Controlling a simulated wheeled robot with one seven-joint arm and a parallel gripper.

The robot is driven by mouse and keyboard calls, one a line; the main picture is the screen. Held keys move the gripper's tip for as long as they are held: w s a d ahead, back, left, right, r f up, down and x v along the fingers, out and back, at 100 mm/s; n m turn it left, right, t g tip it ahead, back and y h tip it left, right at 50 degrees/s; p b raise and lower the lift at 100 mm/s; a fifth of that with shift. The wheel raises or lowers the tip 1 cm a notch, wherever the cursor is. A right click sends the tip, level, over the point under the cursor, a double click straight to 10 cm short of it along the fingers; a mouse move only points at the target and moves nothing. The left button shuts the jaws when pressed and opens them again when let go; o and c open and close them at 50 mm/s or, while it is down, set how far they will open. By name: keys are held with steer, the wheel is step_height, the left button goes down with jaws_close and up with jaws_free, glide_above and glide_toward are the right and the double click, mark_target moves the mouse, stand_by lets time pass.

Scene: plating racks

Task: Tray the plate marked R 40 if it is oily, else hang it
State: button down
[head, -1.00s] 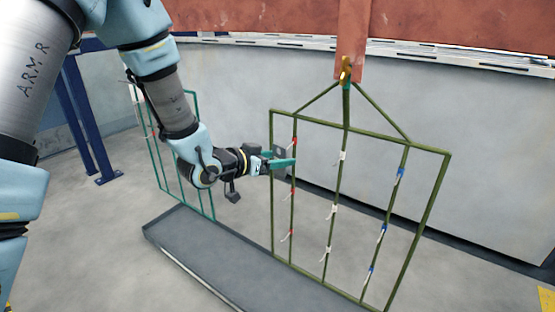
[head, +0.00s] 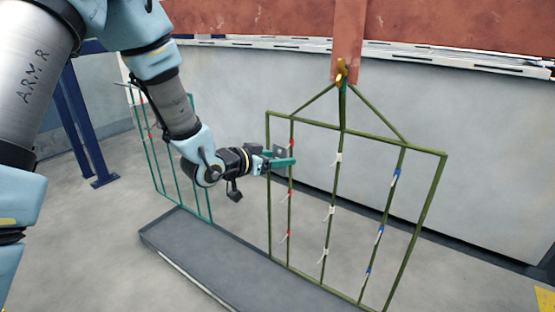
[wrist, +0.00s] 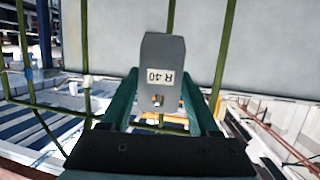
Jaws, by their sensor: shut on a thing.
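My gripper (head: 281,162) is shut on a small grey plate (wrist: 170,60) with a white label reading R 40. The wrist view shows the plate upright between the green fingers, with a small hole or hook tip below the label. Its visible face looks plain grey, with no clear oil sheen. The plate is small and partly hidden by the fingers in the head view. My gripper is at the upper left of the hanging olive-green rack (head: 392,141), close to the rod with red-marked hooks (head: 289,194). I cannot tell whether the plate touches a hook.
The rack also has a white-marked rod (head: 332,210) and a blue-marked rod (head: 380,232). A long dark grey tray (head: 215,258) lies below. A teal rack (head: 182,170) stands behind my arm at left. Floor at right is clear.

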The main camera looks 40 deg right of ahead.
steer(key=shift+d, duration=0.1)
stand_by(0.3)
steer(key=shift+w+d+f, duration=0.1)
steer(key=shift+d+f, duration=0.15)
steer(key=shift+d, duration=0.05)
steer(key=shift+d+b, duration=0.15)
steer(key=shift+b, duration=0.15)
steer(key=shift+d+f, duration=0.15)
steer(key=shift+f, duration=0.2)
stand_by(0.5)
steer(key=shift+c, duration=0.2)
jaws_free()
